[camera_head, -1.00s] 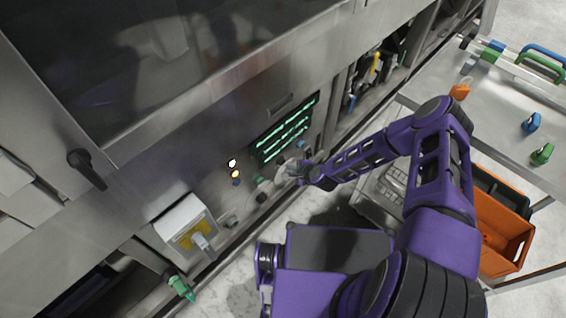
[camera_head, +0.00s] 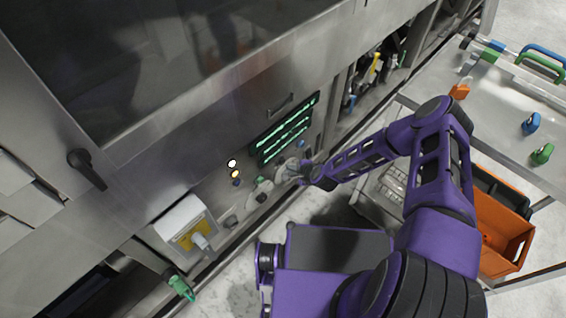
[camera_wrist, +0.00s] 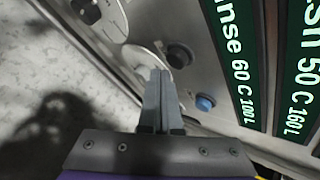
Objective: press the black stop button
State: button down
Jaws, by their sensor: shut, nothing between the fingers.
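In the wrist view a round black button (camera_wrist: 180,54) sits on the grey metal panel beside a blue button (camera_wrist: 205,102); I cannot read a label on it. My gripper (camera_wrist: 160,72) is shut and empty, its fingertips in front of a pale round disc (camera_wrist: 143,58), just left of and below the black button in the picture. I cannot tell whether the tips touch anything. In the head view my gripper (camera_head: 291,171) is close to the panel, below the blue button (camera_head: 300,143); the black button is not clear there.
A green-lit display (camera_head: 285,130) is above my gripper. White and amber lights (camera_head: 234,168) and a dial (camera_head: 262,192) are to its left. A grey box with a yellow label (camera_head: 187,230) juts out further left. A metal table (camera_head: 490,110) and orange crate (camera_head: 503,235) stand at right.

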jog(key=shift+a, duration=0.1)
jog(key=shift+w+a, duration=0.25)
jog(key=shift+w+a, duration=0.35)
jog(key=shift+a, duration=0.05)
dwell(1.2)
jog(key=shift+s+d, duration=0.65)
jog(key=shift+d, duration=0.1)
jog(key=shift+d, duration=0.1)
jog(key=s+d, duration=0.1)
jog(key=d, duration=0.1)
jog(key=s+d, duration=0.1)
jog(key=s, duration=0.1)
jog(key=shift+d, duration=0.4)
dwell(0.6)
